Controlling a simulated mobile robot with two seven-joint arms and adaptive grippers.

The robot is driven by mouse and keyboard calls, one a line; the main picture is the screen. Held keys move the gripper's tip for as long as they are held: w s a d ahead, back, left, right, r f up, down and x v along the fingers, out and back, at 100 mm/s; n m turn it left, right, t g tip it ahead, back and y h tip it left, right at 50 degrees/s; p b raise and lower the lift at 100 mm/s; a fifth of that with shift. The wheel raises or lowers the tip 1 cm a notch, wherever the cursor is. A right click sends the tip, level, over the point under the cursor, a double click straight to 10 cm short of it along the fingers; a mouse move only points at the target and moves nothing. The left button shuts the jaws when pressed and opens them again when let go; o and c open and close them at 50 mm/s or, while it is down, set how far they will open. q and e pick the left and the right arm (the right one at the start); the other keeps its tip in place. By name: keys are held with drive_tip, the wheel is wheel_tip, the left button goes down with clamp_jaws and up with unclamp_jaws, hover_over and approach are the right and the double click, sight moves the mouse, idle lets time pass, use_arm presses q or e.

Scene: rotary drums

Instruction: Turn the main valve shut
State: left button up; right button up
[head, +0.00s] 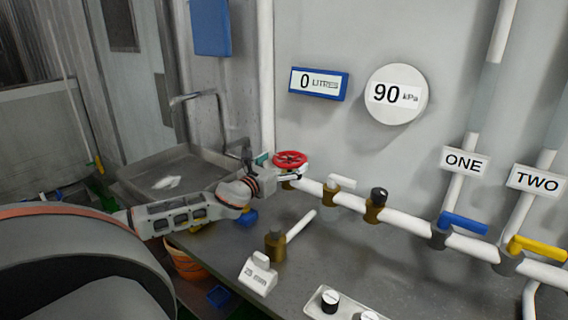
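A red handwheel valve (290,159) sits at the left end of the white pipe (404,224) along the wall. It is the only handwheel in view, and no label shows on it. My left arm reaches in from the left. My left gripper (284,177) is at the wheel's lower left, close below its rim. The fingers are small and partly merge with the valve body, so I cannot tell whether they touch the wheel or how far they are open. My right gripper is not in view.
A blue lever (463,222) and a yellow lever (538,249) sit on the pipe under signs ONE and TWO. The gauge (397,94) reads 90 kPa; the blue display (319,84) reads 0. A brass fitting (275,246) and a 25 mm block (258,274) stand on the bench.

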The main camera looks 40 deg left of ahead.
use_arm(q)
drive_tip(key=shift+s+d+f, duration=0.1)
drive_tip(key=shift+s+f, duration=0.05)
drive_tip(key=shift+s, duration=0.35)
drive_tip(key=s+d, duration=0.2)
drive_tip(key=s, duration=0.8)
drive_tip(key=shift+s, duration=0.4)
